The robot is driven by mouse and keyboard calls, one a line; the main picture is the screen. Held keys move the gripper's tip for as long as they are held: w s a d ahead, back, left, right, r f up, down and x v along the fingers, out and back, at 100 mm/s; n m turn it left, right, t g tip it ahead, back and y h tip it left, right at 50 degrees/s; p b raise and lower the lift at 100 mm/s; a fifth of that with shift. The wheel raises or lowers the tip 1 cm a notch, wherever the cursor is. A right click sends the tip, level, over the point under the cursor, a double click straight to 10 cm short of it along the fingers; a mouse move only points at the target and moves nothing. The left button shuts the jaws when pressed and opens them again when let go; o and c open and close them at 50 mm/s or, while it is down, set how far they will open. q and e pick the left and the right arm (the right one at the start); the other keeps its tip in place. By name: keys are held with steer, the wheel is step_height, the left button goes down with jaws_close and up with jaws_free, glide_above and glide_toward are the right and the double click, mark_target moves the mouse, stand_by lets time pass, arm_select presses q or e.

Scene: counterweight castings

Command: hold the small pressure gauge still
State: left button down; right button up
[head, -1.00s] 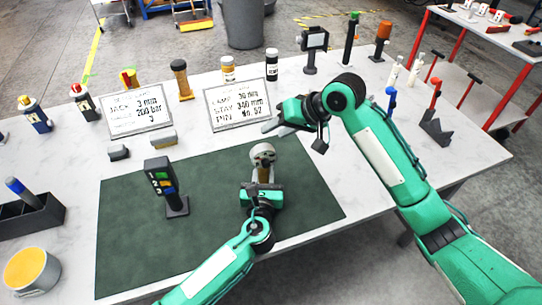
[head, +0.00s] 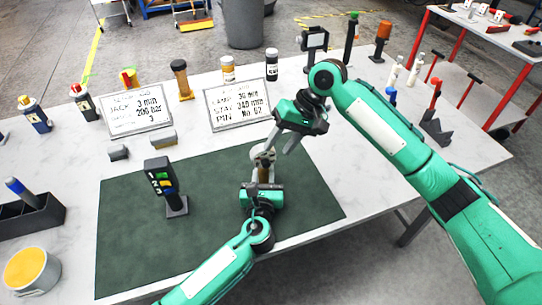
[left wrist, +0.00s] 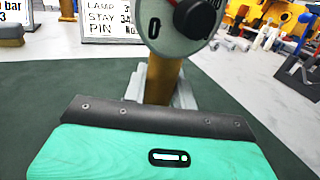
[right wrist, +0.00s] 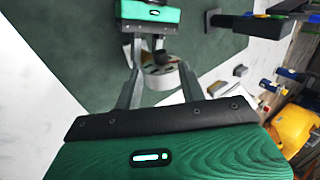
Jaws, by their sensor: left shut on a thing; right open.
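The small pressure gauge has a round pale head (head: 257,155) on a brass-coloured stem, standing upright over the green mat (head: 225,210). My left gripper (head: 263,184) is shut on the gauge's stem.
A dark device with coloured buttons (head: 160,180) stands on the mat to the left. Two printed cards (head: 238,104) and several bottles and tools line the back of the table. A yellow-filled pot (head: 28,270) is at the front left. The mat's right part is clear.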

mark_target(268, 161)
steer(key=x, duration=0.5)
jaws_close()
